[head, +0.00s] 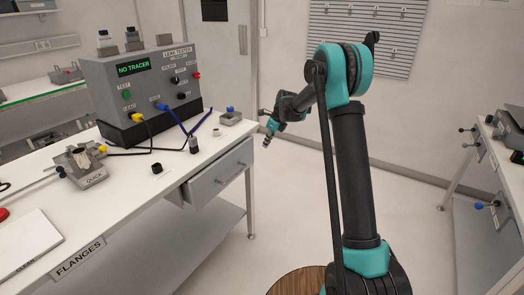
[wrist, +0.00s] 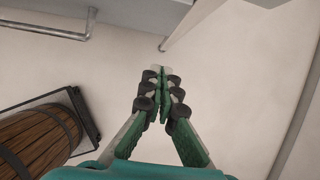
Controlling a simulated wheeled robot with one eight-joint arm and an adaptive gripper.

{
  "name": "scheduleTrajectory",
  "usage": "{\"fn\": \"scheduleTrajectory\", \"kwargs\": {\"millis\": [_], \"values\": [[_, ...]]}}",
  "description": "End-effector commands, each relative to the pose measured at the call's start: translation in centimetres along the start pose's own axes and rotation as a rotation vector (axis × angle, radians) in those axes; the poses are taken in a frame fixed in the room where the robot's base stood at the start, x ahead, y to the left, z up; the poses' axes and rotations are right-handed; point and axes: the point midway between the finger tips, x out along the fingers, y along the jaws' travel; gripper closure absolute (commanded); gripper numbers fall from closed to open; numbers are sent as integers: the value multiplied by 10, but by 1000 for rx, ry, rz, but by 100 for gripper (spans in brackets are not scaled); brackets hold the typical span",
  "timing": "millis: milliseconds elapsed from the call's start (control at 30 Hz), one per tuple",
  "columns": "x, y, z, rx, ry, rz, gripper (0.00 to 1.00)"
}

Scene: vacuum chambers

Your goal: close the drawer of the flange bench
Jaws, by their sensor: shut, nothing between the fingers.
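The flange bench (head: 62,259) is a white-topped bench on the left, with a FLANGES label on its front. Its grey drawer (head: 208,187) sits under the right part of the top and stands out from the bench front, partly open. The bar handle (head: 232,175) is on the drawer's front; a grey bar that looks like this handle (wrist: 45,29) crosses the top left of the wrist view. My gripper (head: 266,143) is to the right of the drawer, apart from it. In the wrist view my gripper's fingertips (wrist: 161,75) are together and empty, below and right of the bar.
A leak tester (head: 90,85), a QUICK fixture (head: 92,178) and cables lie on the bench. A round wooden top (head: 300,281) shows low in front; a banded wooden barrel (wrist: 38,140) shows in the wrist view. Another bench (head: 500,155) is at right. Floor between is clear.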

Motion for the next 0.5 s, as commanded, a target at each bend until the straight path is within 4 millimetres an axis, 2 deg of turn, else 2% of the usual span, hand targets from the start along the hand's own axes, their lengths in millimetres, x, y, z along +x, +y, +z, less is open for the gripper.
{"fn": "scheduleTrajectory", "kwargs": {"millis": [100,233,367,500], "values": [[-19,0,0,2,0,0,100],[-31,0,0,1,0,0,100],[-32,5,-5,-1,-18,2,100],[-22,29,-26,-4,-106,14,100]]}}
